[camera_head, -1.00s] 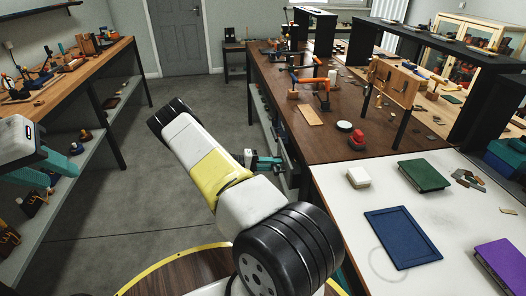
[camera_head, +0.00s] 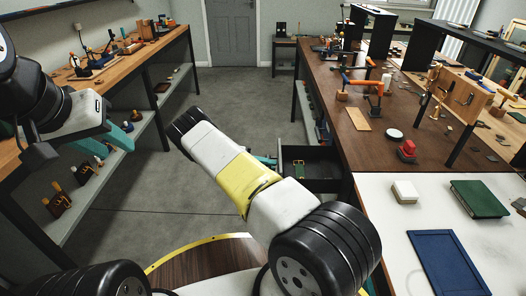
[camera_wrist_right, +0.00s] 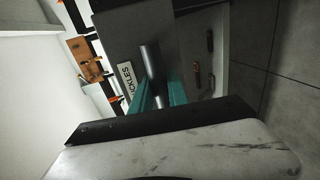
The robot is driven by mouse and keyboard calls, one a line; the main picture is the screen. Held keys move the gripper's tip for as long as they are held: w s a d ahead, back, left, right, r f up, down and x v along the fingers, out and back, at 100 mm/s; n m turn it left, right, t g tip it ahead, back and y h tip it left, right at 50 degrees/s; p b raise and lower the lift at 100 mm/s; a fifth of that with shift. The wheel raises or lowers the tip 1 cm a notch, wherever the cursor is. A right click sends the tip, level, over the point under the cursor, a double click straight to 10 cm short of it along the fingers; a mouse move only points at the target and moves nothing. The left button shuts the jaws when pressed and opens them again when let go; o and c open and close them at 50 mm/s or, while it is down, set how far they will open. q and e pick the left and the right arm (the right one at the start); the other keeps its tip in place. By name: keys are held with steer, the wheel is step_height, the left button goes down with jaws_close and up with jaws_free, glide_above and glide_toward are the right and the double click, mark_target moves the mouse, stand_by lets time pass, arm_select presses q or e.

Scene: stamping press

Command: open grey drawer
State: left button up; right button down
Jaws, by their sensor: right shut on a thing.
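The grey drawer (camera_head: 325,168) stands pulled out from under the brown workbench in the head view, its dark inside showing. Small green and gold things lie in it. In the right wrist view its grey front (camera_wrist_right: 118,42) carries a white label (camera_wrist_right: 133,88) reading "CKLES", partly hidden. My right gripper (camera_wrist_right: 160,95) is shut on the drawer's metal bar handle (camera_wrist_right: 150,60). In the head view my right arm largely hides this gripper (camera_head: 264,160). My left gripper (camera_head: 108,140) is empty at the left, its teal fingers apart, far from the drawer.
A white table (camera_head: 385,222) with a blue tray frame (camera_head: 447,262), a green book (camera_head: 482,198) and a white block (camera_head: 404,191) is at the right. Another wooden bench (camera_head: 150,50) with a lower shelf runs along the left. The grey floor between the benches is clear.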

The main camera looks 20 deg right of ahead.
steer(key=shift+a+f, duration=0.1)
steer(key=c, duration=1.6)
jaws_free()
steer(key=v, duration=0.7)
steer(key=shift+w+a, duration=0.15)
steer(key=shift+a, duration=0.2)
